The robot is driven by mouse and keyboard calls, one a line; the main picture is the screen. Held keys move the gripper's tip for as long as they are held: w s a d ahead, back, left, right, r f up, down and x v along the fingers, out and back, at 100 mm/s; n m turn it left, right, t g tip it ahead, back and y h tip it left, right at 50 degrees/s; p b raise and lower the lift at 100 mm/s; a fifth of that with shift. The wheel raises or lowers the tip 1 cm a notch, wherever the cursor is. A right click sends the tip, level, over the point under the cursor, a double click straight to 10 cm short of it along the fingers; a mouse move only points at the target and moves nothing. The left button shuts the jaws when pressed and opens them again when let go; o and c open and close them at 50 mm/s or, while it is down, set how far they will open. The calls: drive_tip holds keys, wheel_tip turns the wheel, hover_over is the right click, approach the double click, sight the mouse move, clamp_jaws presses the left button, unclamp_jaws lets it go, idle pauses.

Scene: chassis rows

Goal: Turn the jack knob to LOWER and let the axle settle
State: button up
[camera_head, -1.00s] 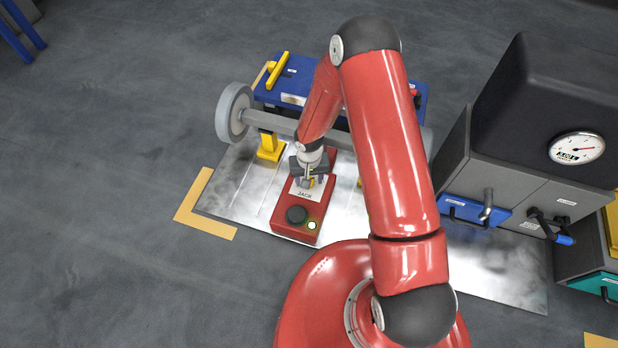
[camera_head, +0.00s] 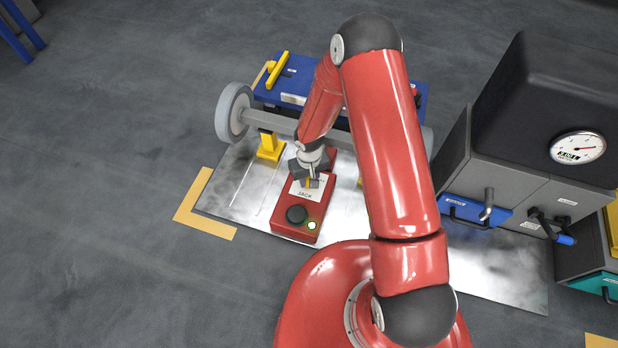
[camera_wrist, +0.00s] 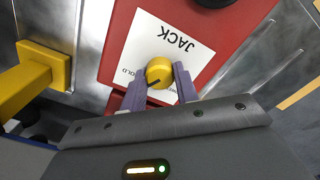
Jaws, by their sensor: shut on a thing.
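The red jack box (camera_head: 290,232) stands on the metal plate, with a white label marked JACK. Its yellow knob (camera_wrist: 159,70) shows in the wrist view, with a dark pointer mark toward the lower left of that picture. My gripper (camera_wrist: 162,86) is shut on the knob, one finger on each side. The label reads "OLD" left of the knob; the word on the right is mostly hidden by a finger. In the head view my gripper (camera_head: 308,182) is over the box. The grey axle (camera_head: 270,122) with a wheel (camera_head: 233,112) crosses behind, partly hidden by my arm.
A yellow stand (camera_head: 269,147) is under the axle; contact is unclear. The box has a black button (camera_head: 296,214) and a lit lamp (camera_head: 311,225). A blue bench (camera_head: 270,92) stands behind. Grey cabinets (camera_head: 520,200) with a gauge (camera_head: 577,148) stand right.

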drive_tip(key=n, duration=0.3)
drive_tip(key=shift+n, duration=0.4)
drive_tip(key=n, duration=0.3)
drive_tip(key=shift+n, duration=0.3)
drive_tip(key=n, duration=0.4)
drive_tip(key=shift+p, duration=0.3)
drive_tip(key=shift+n+p, duration=0.3)
drive_tip(key=shift+n, duration=1.5)
drive_tip(key=o, duration=1)
drive_tip(key=shift+r+p, duration=1)
drive_tip(key=shift+r, duration=2.9)
